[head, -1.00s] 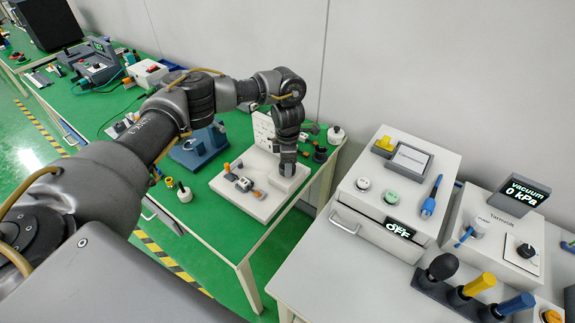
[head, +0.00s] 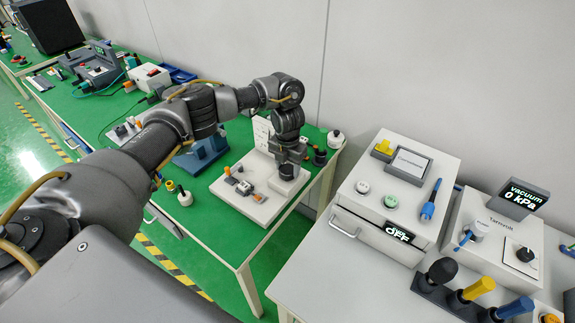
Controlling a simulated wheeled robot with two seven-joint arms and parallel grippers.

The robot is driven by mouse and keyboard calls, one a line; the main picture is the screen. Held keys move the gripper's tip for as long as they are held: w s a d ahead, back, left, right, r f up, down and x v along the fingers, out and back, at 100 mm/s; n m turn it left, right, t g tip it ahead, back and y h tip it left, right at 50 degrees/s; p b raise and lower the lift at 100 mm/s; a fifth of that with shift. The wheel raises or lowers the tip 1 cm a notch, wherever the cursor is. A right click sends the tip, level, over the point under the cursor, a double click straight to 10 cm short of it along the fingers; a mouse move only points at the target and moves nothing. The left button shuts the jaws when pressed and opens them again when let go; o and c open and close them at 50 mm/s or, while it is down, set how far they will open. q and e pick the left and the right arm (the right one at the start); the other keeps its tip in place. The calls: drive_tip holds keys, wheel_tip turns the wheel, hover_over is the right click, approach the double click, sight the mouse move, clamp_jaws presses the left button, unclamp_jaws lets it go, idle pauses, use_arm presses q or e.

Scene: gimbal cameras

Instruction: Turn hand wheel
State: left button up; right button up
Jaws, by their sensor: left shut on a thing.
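My left arm reaches in from the left in the head view. Its gripper (head: 288,172) points down at the raised white block (head: 286,188) at the back right corner of a white board (head: 248,206) on the green table. The gripper is shut on the hand wheel at this block. The wheel itself is hidden behind the fingers, so its angle cannot be told. My right gripper is not in view.
The board also carries small grey and orange parts (head: 244,187). A white upright panel (head: 262,132) is close behind the gripper. A grey bench with a vacuum unit (head: 497,235) is at right.

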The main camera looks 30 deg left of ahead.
use_arm(q)
drive_tip(key=n+p, duration=0.1)
drive_tip(key=n, duration=0.3)
drive_tip(key=shift+a+r+n, duration=0.1)
drive_tip(key=shift+r+n, duration=0.05)
drive_tip(key=shift+n, duration=0.15)
drive_tip(key=n+p, duration=0.2)
drive_tip(key=n, duration=0.2)
drive_tip(key=shift+n+p, duration=0.3)
drive_tip(key=n+p, duration=0.2)
drive_tip(key=n, duration=0.1)
drive_tip(key=shift+n, duration=0.3)
drive_tip(key=n+p, duration=0.3)
drive_tip(key=n, duration=0.1)
drive_tip(key=shift+n, duration=0.3)
drive_tip(key=n+p, duration=0.3)
drive_tip(key=n, duration=0.1)
drive_tip(key=shift+n, duration=0.3)
drive_tip(key=n+p, duration=0.2)
drive_tip(key=n, duration=0.1)
drive_tip(key=shift+s+n, duration=0.1)
drive_tip(key=shift+n, duration=0.2)
drive_tip(key=n+p, duration=0.1)
drive_tip(key=n, duration=0.1)
drive_tip(key=shift+n, duration=2.3)
